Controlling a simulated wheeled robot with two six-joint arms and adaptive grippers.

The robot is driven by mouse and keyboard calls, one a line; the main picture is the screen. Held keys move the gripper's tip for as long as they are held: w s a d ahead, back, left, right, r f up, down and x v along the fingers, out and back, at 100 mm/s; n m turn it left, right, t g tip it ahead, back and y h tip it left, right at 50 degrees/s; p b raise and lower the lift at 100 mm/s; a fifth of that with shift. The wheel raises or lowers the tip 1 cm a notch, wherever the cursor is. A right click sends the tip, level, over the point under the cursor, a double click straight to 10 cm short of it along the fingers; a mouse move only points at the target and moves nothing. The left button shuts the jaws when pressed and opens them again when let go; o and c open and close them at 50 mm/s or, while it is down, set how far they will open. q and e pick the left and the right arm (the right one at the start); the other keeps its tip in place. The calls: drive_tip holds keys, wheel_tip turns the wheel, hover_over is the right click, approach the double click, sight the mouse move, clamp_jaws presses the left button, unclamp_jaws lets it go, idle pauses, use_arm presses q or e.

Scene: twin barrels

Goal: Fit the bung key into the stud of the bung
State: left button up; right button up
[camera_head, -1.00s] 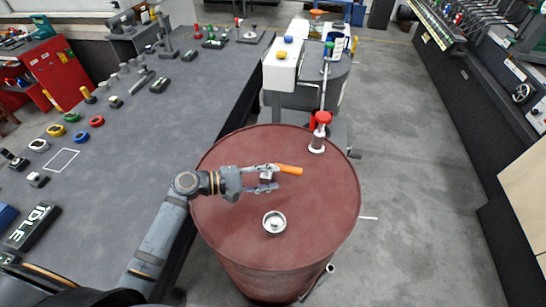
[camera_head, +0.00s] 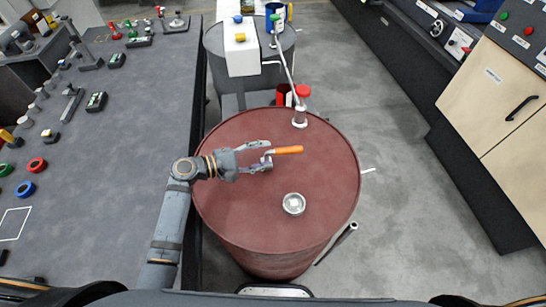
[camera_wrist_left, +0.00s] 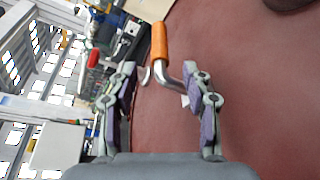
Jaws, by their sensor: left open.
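The bung key has an orange handle (camera_head: 289,150) and a bent metal shank (camera_head: 266,160). It is over the far part of the red barrel's lid (camera_head: 235,205); I cannot tell whether it rests there. The round silver bung (camera_head: 294,204) sits in the lid, nearer than the key; its stud is too small to make out. My left gripper (camera_head: 266,156) is open at the key's metal end, the handle pointing right. In the left wrist view, the shank (camera_wrist_left: 172,80) shows between the spread fingers (camera_wrist_left: 162,88), with the orange handle (camera_wrist_left: 159,42) beyond. My right gripper is not in view.
A red-topped fitting (camera_head: 300,108) stands at the lid's far edge. A second, grey barrel (camera_head: 290,65) with a white box (camera_head: 240,45) is behind. A dark workbench (camera_head: 120,150) runs along the left. Grey floor (camera_head: 400,150) is clear at right.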

sight(269, 153)
use_arm(q)
drive_tip(key=shift+w+d, duration=0.25)
drive_tip(key=shift+d, duration=0.15)
drive_tip(key=p+x, duration=0.1)
drive_tip(key=x, duration=0.3)
drive_tip(key=shift+f, duration=0.15)
drive_tip(key=shift+a, duration=0.1)
drive_tip(key=shift+c, duration=1.3)
drive_tip(key=shift+s, duration=0.1)
clamp_jaws()
